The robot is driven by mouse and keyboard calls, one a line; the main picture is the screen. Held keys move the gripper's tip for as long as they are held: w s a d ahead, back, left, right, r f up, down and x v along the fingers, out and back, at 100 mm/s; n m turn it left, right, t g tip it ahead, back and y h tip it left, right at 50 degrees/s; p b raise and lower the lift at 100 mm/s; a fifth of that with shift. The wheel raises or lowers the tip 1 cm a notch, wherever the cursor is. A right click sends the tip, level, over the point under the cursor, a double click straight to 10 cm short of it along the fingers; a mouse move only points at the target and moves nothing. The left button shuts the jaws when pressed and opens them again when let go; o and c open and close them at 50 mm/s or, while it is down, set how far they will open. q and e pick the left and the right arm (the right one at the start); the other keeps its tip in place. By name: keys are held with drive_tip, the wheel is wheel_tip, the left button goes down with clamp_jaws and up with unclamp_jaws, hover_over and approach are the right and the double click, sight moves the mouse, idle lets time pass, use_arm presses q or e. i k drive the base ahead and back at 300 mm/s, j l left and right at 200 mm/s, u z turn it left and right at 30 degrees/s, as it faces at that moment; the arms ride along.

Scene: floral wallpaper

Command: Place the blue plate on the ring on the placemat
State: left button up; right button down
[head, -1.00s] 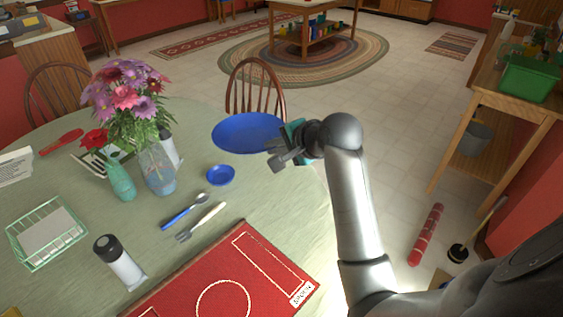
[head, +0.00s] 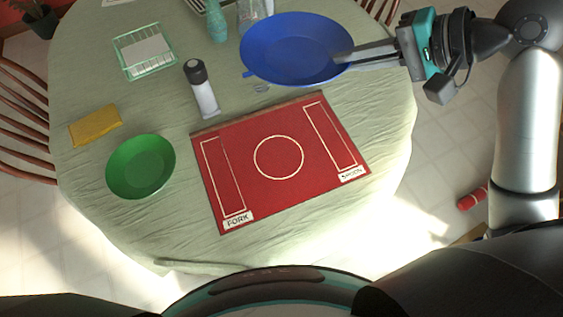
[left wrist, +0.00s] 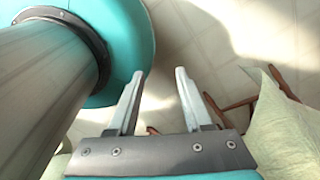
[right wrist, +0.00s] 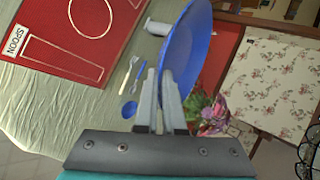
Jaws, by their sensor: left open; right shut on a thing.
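My right gripper (head: 345,60) is shut on the rim of the blue plate (head: 290,47), holding it at its right side, above the table beyond the placemat. In the right wrist view the plate (right wrist: 190,50) stands out from the fingers (right wrist: 160,90). The red placemat (head: 240,175) lies on the table with a thin pale ring (head: 279,135) outlined in its middle; the ring is empty. Boxes marked FORK and SPOON flank it at left and right. My left gripper (left wrist: 158,85) is open and empty; in its wrist view it hangs over the floor beside the tablecloth.
A green plate (head: 141,166) and a yellow napkin (head: 95,126) lie left of the placemat. A black-topped shaker (head: 201,90) stands behind it, near a wire basket (head: 145,50). In the right wrist view, utensils and a small blue dish (right wrist: 129,109) lie below the plate.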

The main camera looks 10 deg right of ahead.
sight(279, 157)
drive_tip(key=k+z, duration=0.25)
drive_tip(key=k+l+z, duration=0.1)
drive_tip(key=k+z, duration=0.2)
drive_tip(key=j+z, duration=0.35)
drive_tip(key=j, duration=0.3)
drive_tip(key=j+z, duration=0.35)
drive_tip(key=j, duration=0.65)
drive_tip(key=k+j, duration=0.15)
drive_tip(key=j, duration=0.15)
